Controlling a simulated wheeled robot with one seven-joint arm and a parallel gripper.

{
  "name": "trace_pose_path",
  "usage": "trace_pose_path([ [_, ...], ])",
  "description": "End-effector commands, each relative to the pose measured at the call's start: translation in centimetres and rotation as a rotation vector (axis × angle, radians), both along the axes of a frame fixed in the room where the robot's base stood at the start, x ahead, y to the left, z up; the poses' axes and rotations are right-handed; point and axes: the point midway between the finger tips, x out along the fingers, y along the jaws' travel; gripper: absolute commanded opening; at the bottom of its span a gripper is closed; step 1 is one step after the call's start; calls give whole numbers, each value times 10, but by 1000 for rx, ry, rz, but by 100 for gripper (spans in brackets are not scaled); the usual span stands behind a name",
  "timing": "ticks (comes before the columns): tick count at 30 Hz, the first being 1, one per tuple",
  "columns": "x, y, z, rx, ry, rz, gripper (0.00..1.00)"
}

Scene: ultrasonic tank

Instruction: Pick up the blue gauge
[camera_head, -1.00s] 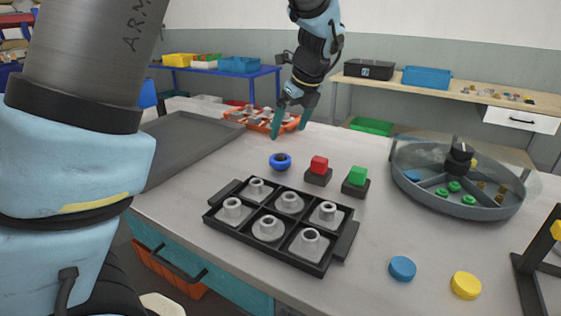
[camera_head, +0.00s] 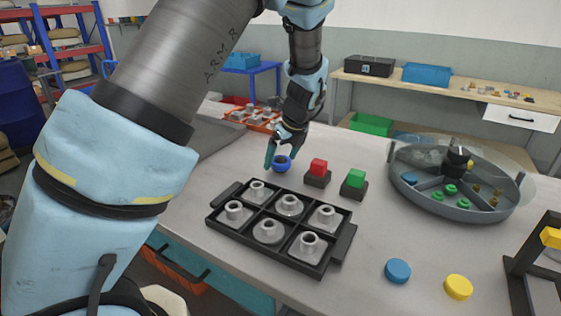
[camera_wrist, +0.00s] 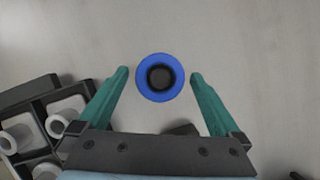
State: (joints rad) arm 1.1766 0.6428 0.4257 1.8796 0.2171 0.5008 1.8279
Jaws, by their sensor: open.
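The blue gauge (camera_head: 282,163) is a small blue ring with a dark centre, on the table behind the black tray. In the wrist view the gauge (camera_wrist: 160,77) lies between the tips of my open gripper (camera_wrist: 159,76), with a gap on each side. In the head view my gripper (camera_head: 281,156) is down at the gauge, its teal fingers around it. I cannot tell the exact height of the fingertips above the table.
The black tray (camera_head: 292,226) with several grey metal parts stands in front of the gauge. Red (camera_head: 318,167) and green (camera_head: 355,178) blocks on dark bases stand to the right. A round tank (camera_head: 460,206) is further right. Blue (camera_head: 398,271) and yellow (camera_head: 459,287) discs lie in front.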

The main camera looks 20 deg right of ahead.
Motion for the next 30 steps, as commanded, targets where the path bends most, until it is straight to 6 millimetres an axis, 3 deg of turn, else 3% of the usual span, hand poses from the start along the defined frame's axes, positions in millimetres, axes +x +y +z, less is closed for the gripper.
trace_pose_path([
  [5, 0, 0, 0, 0, 0, 0, 98],
  [30, 0, 0, 0, 1, 0, 0, 3],
])
